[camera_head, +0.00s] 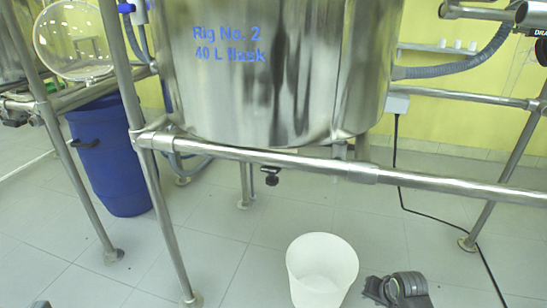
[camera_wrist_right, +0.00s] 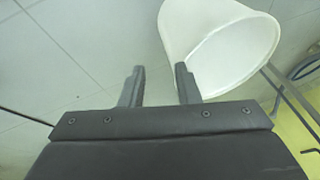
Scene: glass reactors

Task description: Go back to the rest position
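My right gripper (camera_wrist_right: 159,78) is open in the right wrist view, with only floor tiles visible between its two fingers. A white bucket (camera_wrist_right: 225,50) is beyond the fingers at the upper right, and the right finger overlaps its wall in the picture; I cannot tell whether they touch. In the head view the empty-looking bucket (camera_head: 321,272) is at the bottom centre, upright, with its base cut off by the frame. A dark grey part of my right arm (camera_head: 398,290) is just right of it.
A steel vessel marked "Rig No. 2 40 L flask" (camera_head: 270,75) hangs in a tubular frame (camera_head: 330,167) in front of me. A blue barrel (camera_head: 115,160) stands at left. A black cable (camera_head: 440,215) runs over the floor at right. Tiled floor (camera_head: 215,265) is clear left of the bucket.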

